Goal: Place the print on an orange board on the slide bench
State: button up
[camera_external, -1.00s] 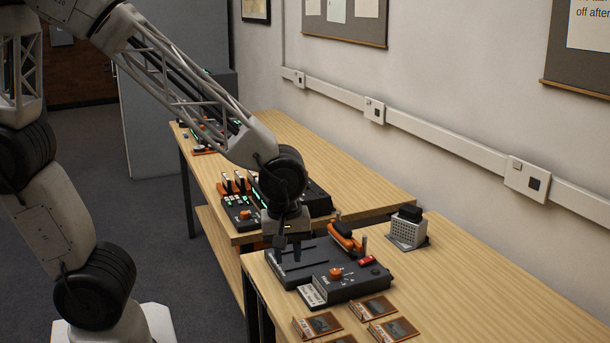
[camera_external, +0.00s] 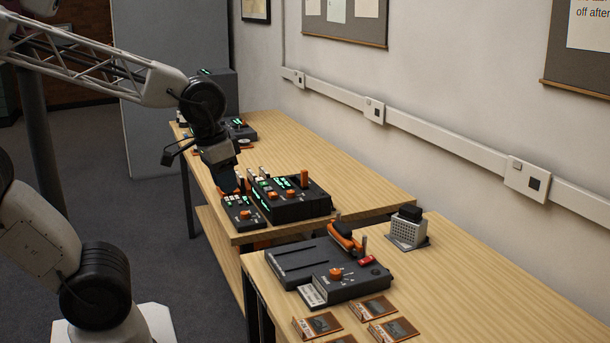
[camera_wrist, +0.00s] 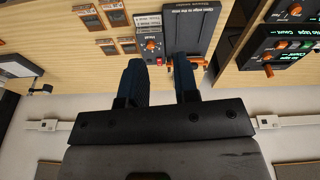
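The wrist view shows the prints at upper left, including one print (camera_wrist: 107,47). My gripper (camera_external: 238,188) is above the left edge of the far bench (camera_external: 350,190), close to a small console, well away from the prints. In the wrist view my gripper (camera_wrist: 157,60) has its two dark fingers apart with nothing seen between them. I cannot tell which bench is the slide bench.
A black machine (camera_external: 295,262) with an orange knob and orange handle stands beside the prints. A grey perforated box (camera_external: 408,232) stands behind it. Consoles with green displays (camera_external: 290,198) crowd the far bench's near end. The near bench's right side is clear.

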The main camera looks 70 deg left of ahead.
jog(key=shift+s+a+r+m, duration=0.4)
jog(key=shift+s+r+m, duration=0.05)
jog(key=shift+s+m, duration=0.25)
dwell(1.0)
